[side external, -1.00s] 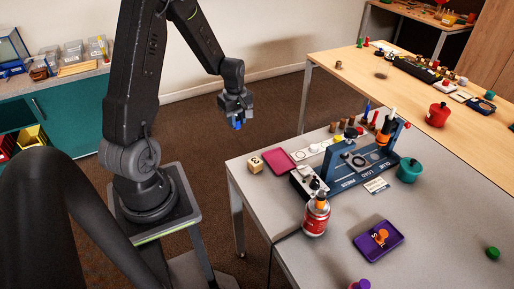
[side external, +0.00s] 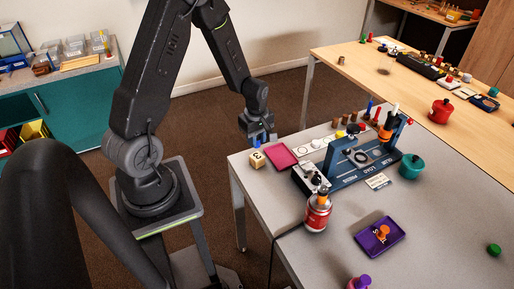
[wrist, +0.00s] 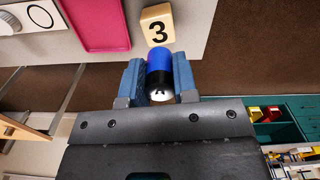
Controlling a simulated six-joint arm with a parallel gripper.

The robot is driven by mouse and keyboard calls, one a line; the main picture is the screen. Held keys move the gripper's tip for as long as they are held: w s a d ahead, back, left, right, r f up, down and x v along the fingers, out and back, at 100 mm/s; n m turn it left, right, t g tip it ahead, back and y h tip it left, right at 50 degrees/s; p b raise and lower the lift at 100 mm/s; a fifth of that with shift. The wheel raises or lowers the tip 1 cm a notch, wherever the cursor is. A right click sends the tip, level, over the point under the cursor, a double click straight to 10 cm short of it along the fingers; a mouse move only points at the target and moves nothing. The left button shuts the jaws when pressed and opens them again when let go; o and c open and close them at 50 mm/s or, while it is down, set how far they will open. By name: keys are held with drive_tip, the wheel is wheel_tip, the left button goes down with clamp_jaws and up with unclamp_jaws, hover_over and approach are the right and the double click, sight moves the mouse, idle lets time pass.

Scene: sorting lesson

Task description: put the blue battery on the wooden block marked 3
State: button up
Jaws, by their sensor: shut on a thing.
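My gripper (side external: 262,138) is just behind the block in the side view. In the wrist view my gripper (wrist: 159,82) is shut on the blue battery (wrist: 160,62), which has a blue end, a black band and a pale end with a letter. The battery's blue end points toward the block, and a small gap shows between them there. The battery is hidden or too small to tell in the side view.
A pink tray (side external: 280,156) lies right beside the block. A white strip with circles (side external: 318,145) and a blue press stand (side external: 352,166) are farther right. The table's left edge is close to the block.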

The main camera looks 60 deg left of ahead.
sight(257, 156)
drive_tip(key=shift+d+f, duration=0.1)
drive_tip(key=shift+f, duration=1.95)
drive_tip(key=shift+f, duration=0.2)
drive_tip(key=o, duration=0.9)
drive_tip(key=shift+r, duration=0.15)
